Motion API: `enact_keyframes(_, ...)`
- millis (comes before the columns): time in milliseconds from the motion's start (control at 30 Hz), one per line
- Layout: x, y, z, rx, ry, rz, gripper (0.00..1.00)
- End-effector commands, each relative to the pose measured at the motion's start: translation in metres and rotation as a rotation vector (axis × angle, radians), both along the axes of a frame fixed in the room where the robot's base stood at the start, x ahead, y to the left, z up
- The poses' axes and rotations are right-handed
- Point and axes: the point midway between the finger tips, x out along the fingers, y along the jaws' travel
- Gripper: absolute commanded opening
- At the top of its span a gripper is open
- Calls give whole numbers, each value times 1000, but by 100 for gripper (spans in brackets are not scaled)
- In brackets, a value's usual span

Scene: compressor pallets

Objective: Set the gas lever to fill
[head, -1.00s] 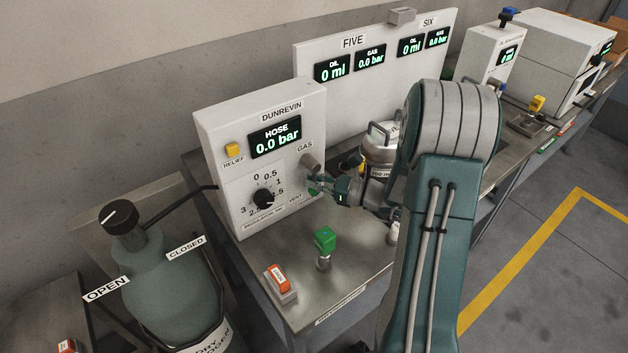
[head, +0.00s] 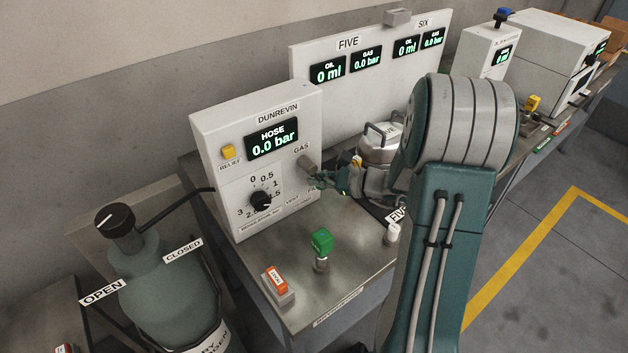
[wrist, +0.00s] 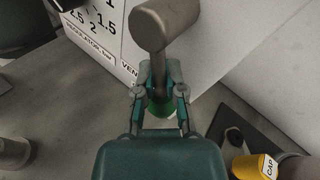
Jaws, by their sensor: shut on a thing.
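The gas lever has a grey-brown round hub (head: 306,163) on the front of the white DUNREVIN panel, below the GAS label. In the wrist view the hub (wrist: 163,25) is large at the top, and its stem runs down to a green end (wrist: 160,106). My gripper (wrist: 161,92) is shut on the lever near that end. In the head view my gripper (head: 322,180) is right of and below the hub and hides the green end. The VENT label (wrist: 129,72) is left of my fingers. Part of the right-hand label shows in the head view.
The HOSE display (head: 271,138) reads 0.0 bar. The regulator knob (head: 260,201) and yellow relief button (head: 228,152) are left of the lever. A metal canister (head: 379,150) is close behind my gripper.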

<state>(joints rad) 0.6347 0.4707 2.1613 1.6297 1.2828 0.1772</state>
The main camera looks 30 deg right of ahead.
Motion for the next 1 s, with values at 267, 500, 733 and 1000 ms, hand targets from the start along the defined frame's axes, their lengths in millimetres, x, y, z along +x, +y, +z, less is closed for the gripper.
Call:
enact_keyframes(267, 2, -7, 5, -183, -37, 0, 0)
enact_keyframes(500, 2, -10, 7, -272, -53, 0, 0)
enact_keyframes(733, 3, -11, 7, -299, -58, 1, 0)
enact_keyframes(1000, 3, -11, 7, -301, -59, 0, 0)
